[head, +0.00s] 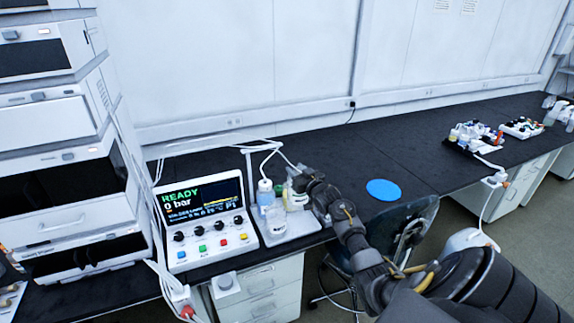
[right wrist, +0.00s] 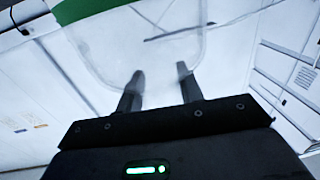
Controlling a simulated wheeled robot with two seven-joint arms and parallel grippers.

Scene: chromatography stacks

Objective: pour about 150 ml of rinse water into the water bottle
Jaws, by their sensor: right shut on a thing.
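My right gripper (head: 306,183) reaches in over the white tray (head: 287,233) beside the control box. It is shut on a translucent vessel with a green band (head: 293,196). In the right wrist view the vessel (right wrist: 150,52) is clear and pale between the two fingers (right wrist: 160,80), its green band at the top edge. A slim capped bottle with bluish liquid (head: 265,193) stands in the tray just left of the held vessel. Thin white tubing runs near the bottle tops. I cannot tell the tilt of the vessel or the water levels. My left gripper is not in view.
The control box (head: 203,220) reading "READY 0 bar" stands close left of the tray, by the stacked instruments (head: 60,150). A blue disc (head: 383,190) lies on the dark bench to the right. A chair (head: 395,235) stands in front. The bench behind is mostly clear.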

